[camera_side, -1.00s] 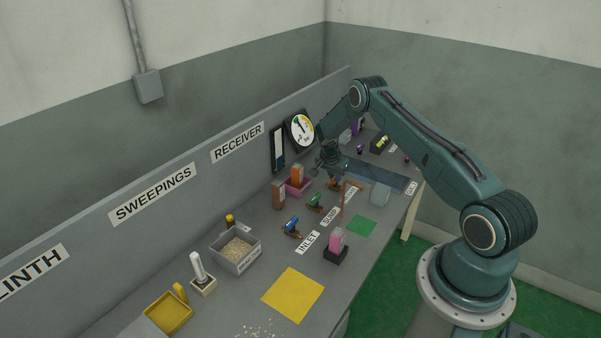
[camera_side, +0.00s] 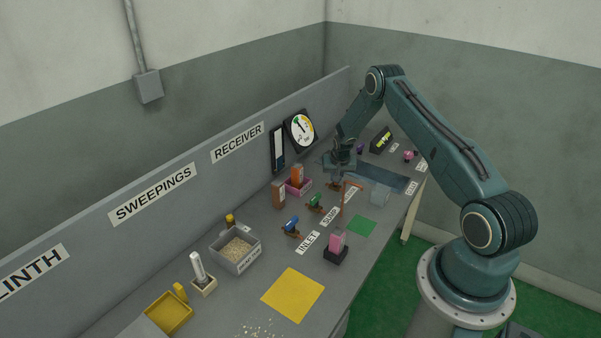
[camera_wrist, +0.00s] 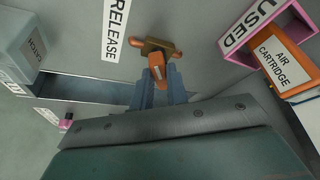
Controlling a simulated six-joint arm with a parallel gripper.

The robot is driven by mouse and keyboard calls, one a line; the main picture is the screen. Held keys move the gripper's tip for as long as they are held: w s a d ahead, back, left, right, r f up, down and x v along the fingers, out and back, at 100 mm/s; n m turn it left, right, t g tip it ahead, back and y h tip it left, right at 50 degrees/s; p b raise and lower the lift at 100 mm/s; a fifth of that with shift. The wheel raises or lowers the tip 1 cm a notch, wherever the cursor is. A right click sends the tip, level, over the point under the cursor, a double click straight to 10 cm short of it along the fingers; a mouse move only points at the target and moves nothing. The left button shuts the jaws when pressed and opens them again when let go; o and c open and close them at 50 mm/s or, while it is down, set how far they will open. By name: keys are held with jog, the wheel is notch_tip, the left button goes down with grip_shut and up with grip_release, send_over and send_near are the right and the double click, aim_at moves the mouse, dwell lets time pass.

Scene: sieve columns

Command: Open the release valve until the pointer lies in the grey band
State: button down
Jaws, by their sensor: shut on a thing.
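The release valve (camera_wrist: 150,46) has a brass body and an orange handle (camera_wrist: 157,70), beside the RELEASE label (camera_wrist: 116,28) in the wrist view. My gripper (camera_wrist: 160,84) is shut on the handle, with one blue-grey finger on each side. In the side view my gripper (camera_side: 338,182) is low over the bench and hides most of the valve. The round pressure gauge (camera_side: 301,130) on the back panel has a white face and a dark pointer slanting to the upper left. Coloured arcs show on its rim. The grey band is too small to make out.
A pink USED holder with an air cartridge (camera_wrist: 283,58) stands close to the right of the valve in the wrist view. A sunken trough (camera_wrist: 90,90) and a clear-grey box (camera_wrist: 30,45) lie to the left. Blue (camera_side: 291,223) and green (camera_side: 315,201) valves stand nearer.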

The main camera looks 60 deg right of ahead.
jog(key=shift+n, duration=0.4)
jog(key=c, duration=1.4)
grip_release()
jog(key=shift+r, duration=0.1)
jog(key=shift+d+v, duration=0.2)
jog(key=shift+v, duration=6.65)
